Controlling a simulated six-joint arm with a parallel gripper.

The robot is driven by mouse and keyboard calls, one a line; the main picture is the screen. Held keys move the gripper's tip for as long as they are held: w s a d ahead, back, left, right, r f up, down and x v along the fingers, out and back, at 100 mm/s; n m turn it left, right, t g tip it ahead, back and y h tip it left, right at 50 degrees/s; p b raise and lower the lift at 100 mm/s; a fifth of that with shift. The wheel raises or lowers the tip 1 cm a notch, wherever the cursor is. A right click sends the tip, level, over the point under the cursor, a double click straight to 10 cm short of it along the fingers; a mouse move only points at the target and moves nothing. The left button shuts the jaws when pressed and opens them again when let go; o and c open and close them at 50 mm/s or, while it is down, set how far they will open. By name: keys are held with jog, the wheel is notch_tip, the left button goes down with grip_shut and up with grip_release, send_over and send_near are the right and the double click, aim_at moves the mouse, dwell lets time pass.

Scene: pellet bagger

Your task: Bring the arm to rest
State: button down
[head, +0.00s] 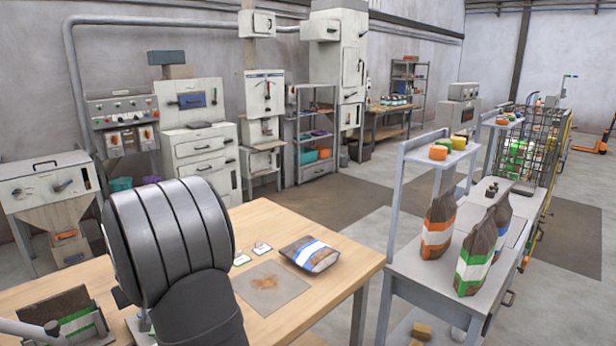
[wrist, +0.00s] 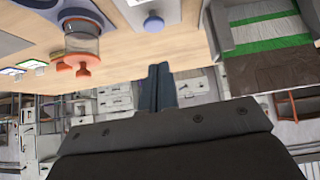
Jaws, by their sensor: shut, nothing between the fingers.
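My gripper (wrist: 160,88) shows in the wrist view with its two dark fingers together and nothing between them. The wrist view is upside down, with the wooden table (wrist: 120,97) toward the top and machines below. The fingers point toward the table edge in that picture and appear apart from any object. In the head view my dark arm link fills the lower left, in front of the wooden table (head: 335,270). My gripper is hidden or out of frame there.
A brown, white and blue bag (head: 310,254) lies on the table near a stained grey mat (head: 268,286). A green-striped bag (wrist: 270,40) and a clear jar with orange parts (wrist: 82,45) show in the wrist view. Filled bags (head: 437,226) stand on a grey bench (head: 425,272) at right.

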jog(key=w+a+f, duration=0.2)
jog(key=shift+w+a+f, duration=0.15)
jog(key=shift+w+a, duration=0.05)
jog(key=shift+w, duration=0.1)
jog(key=v, duration=1.1)
jog(key=w+d+r+m+t+h, duration=0.1)
jog(key=w+d+r, duration=0.15)
jog(key=d, duration=0.35)
jog(key=w+d+r+t, duration=0.1)
jog(key=w+d, duration=0.3)
jog(key=d, duration=0.1)
jog(key=d+r+m+t+h, duration=0.2)
jog(key=d+r, duration=0.3)
jog(key=d, duration=1.3)
jog(key=s+d+r+m+t+h, duration=0.1)
jog(key=d+r+h, duration=0.3)
jog(key=d, duration=1.4)
jog(key=shift+s+r+m+t, duration=0.25)
jog(key=shift+r+m+t, duration=0.45)
jog(key=shift+t, duration=0.2)
jog(key=shift+d, duration=0.1)
